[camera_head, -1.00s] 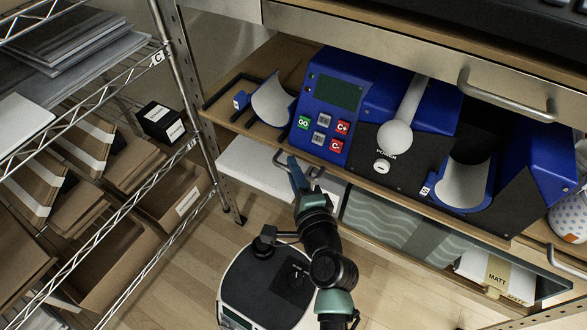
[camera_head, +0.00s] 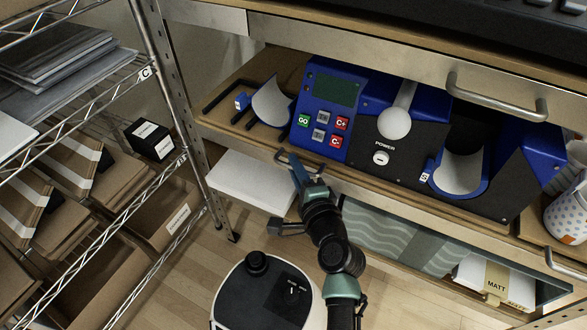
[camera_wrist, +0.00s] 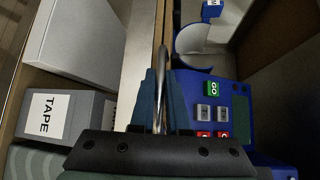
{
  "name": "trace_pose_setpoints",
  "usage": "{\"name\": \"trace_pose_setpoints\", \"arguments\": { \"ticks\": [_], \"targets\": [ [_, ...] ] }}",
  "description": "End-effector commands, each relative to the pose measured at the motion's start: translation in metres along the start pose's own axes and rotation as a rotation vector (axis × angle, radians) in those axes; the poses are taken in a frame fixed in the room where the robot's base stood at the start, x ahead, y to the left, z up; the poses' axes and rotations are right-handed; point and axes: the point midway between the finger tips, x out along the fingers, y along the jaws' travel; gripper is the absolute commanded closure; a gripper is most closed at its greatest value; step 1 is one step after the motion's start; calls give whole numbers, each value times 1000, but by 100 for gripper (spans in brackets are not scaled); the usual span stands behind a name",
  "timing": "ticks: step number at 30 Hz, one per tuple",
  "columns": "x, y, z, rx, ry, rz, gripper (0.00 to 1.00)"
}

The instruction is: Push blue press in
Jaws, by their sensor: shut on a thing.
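The blue press (camera_head: 345,70) stands on a wooden pull-out shelf (camera_head: 243,138) below the counter. It has a green screen, several coloured buttons, a lever with a white ball knob (camera_head: 394,123) and a curved mug cradle (camera_head: 461,168). The shelf sticks out from under the counter. A metal bar handle (camera_wrist: 160,70) is on the shelf's front edge. My gripper (camera_head: 297,165) is at this handle, left of the press's middle. In the wrist view my gripper (camera_wrist: 160,100) is shut around the handle, with one finger on each side.
A counter drawer with a handle (camera_head: 497,98) is above the press. A white box (camera_head: 250,182) and a grey TAPE box (camera_wrist: 62,115) lie below the shelf. A wire rack (camera_head: 60,110) with cartons stands at the left. A dotted mug (camera_head: 570,215) is at the right.

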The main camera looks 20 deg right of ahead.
Motion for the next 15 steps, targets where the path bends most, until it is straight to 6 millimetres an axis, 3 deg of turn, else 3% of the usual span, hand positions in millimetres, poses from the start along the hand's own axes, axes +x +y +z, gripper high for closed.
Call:
{"name": "trace_pose_setpoints", "arguments": {
  "ticks": [1, 5, 15],
  "targets": [
    [0, -4, -4, -2, 10, -8, 81],
    [0, -3, -4, -2, 8, -7, 58],
    [-2, -2, -2, -1, 5, -5, 56]
  ]
}}
